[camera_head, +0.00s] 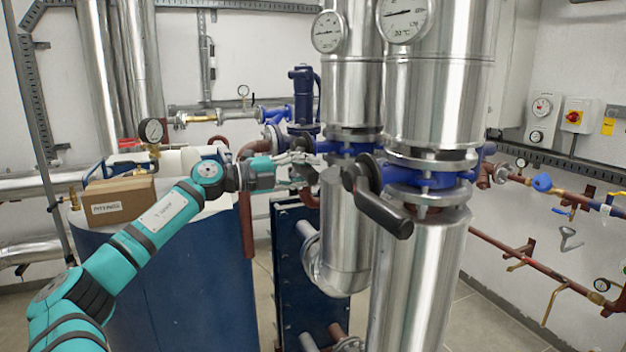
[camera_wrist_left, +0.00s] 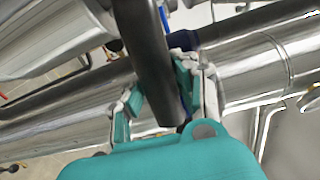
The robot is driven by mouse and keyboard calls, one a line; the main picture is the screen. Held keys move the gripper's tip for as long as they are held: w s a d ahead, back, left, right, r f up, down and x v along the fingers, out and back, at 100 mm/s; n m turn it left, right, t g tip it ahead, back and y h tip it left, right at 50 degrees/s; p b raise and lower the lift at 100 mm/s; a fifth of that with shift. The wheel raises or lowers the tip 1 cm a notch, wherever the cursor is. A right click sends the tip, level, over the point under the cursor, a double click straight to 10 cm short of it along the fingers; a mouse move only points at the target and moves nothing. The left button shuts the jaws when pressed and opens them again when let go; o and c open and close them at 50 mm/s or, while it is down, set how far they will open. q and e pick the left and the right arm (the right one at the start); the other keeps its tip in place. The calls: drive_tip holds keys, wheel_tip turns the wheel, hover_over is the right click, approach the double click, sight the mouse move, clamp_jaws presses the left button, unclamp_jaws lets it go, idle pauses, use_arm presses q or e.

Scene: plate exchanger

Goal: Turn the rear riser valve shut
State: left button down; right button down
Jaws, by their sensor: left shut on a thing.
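The rear riser valve (camera_head: 343,147) is a blue fitting with flanges on the rear silver riser, in the head view's middle. My left gripper (camera_head: 302,166) is at its left side. In the left wrist view, the valve's dark grey lever (camera_wrist_left: 155,60) runs down from the top edge between the fingers of my left gripper (camera_wrist_left: 166,90), which is shut on it. In the head view the lever is mostly hidden by the fingers, so its exact angle is hard to tell. My right gripper is not in view.
The front riser valve (camera_head: 430,178), with its own dark lever (camera_head: 384,212), stands close on the right. A blue pump (camera_head: 303,95) is behind my gripper. A cardboard box (camera_head: 120,199) sits on the blue tank (camera_head: 180,270) at left. Red pipes line the right wall.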

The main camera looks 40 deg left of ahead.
use_arm(q)
drive_tip(key=shift+a+r+n, duration=0.1)
drive_tip(key=shift+r+n, duration=0.2)
drive_tip(key=shift+r, duration=0.25)
drive_tip(key=shift+r+n, duration=0.3)
drive_tip(key=shift+r, duration=0.15)
drive_tip(key=c, duration=1.2)
unclamp_jaws()
drive_tip(key=shift+c, duration=0.2)
drive_tip(key=shift+o, duration=1.4)
drive_tip(key=shift+a, duration=0.1)
drive_tip(key=shift+s+f, duration=0.1)
drive_tip(key=shift+f, duration=0.1)
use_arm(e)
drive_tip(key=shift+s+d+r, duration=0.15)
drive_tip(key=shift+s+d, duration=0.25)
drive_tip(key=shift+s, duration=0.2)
use_arm(q)
drive_tip(key=shift+f, duration=0.1)
